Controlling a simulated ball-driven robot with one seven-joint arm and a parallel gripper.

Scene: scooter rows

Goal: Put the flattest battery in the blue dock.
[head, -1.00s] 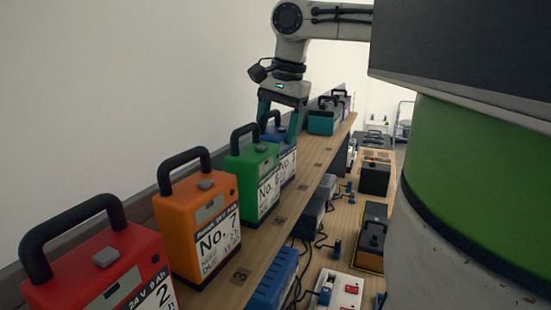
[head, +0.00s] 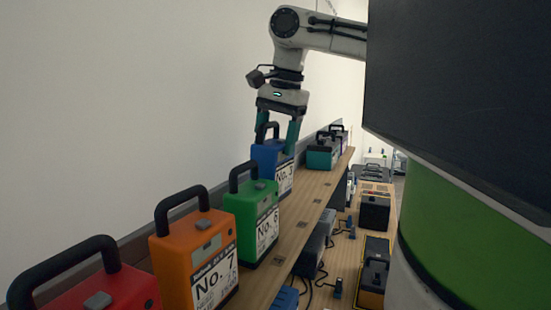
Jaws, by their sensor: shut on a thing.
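My gripper (head: 277,137) is shut on the blue battery (head: 264,155), with its teal fingers down at either side of the handle. The battery is upright, labelled No. 3 or similar, and appears raised a little above the upper shelf, behind the green battery. The green battery, No. 6 (head: 247,208), the orange battery, No. 7 (head: 180,257), and the red battery (head: 125,292) stand in a row nearer me. Their charge displays are too small to read. A blue unit (head: 287,298) on the lower level, possibly the blue dock, is mostly cut off by the bottom edge.
The wooden upper shelf (head: 290,240) has a dark back rail. Teal-and-dark batteries (head: 322,155) stand at its far end. The lower level holds a grey unit (head: 315,242), cables and black-and-yellow batteries (head: 375,212). My own body blocks the right side.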

